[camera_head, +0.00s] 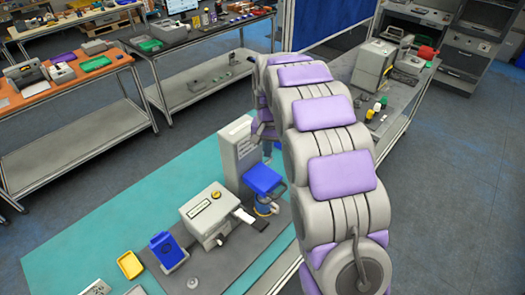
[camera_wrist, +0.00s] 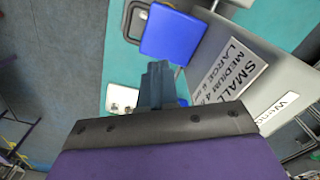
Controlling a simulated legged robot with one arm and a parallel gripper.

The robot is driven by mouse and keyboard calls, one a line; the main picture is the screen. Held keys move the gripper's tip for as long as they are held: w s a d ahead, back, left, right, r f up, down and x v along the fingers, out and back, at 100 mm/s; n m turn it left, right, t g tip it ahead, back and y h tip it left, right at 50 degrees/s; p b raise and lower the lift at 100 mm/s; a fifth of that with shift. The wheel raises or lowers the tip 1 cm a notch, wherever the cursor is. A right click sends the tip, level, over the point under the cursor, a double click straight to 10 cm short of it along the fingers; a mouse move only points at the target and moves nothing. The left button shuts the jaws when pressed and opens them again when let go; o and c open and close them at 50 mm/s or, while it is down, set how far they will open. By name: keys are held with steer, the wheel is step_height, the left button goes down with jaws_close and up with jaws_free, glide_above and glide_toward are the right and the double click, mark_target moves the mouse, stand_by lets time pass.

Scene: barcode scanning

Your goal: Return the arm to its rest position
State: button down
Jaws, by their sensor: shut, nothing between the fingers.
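My gripper (camera_wrist: 157,72) shows in the wrist view with its dark fingers together and nothing between them. It hangs beside a grey box with a printed size label (camera_wrist: 229,72) reading SMALL, MEDIUM, LARGE. A blue square-topped item (camera_wrist: 172,34) lies beyond the fingertips. In the head view my arm is raised and bent, filling the centre right, and its far end drops behind its own links near the tall grey box (camera_head: 235,155). The fingertips cannot be made out there. The blue item (camera_head: 262,178) stands just below that box.
A teal-topped table (camera_head: 90,240) holds a grey labelled machine (camera_head: 207,212), a blue bin (camera_head: 167,250) and a yellow tray (camera_head: 130,264). A side bench with a grey device (camera_head: 374,65) stands to the arm's right. Open floor (camera_head: 455,190) lies at the right.

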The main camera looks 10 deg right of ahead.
steer(key=shift+s, duration=0.1)
steer(key=s+f+n+b, duration=0.1)
steer(key=s+b, duration=0.3)
steer(key=s, duration=1)
steer(key=s+f+n+g+b, duration=0.1)
steer(key=s+f+b, duration=0.3)
steer(key=s, duration=1)
steer(key=s+f+n+b, duration=0.2)
steer(key=s+b, duration=0.3)
steer(key=s, duration=0.9)
steer(key=shift+f+n+g+b, duration=0.15)
steer(key=shift+n+g+b, duration=0.2)
steer(key=shift+n+g, duration=0.05)
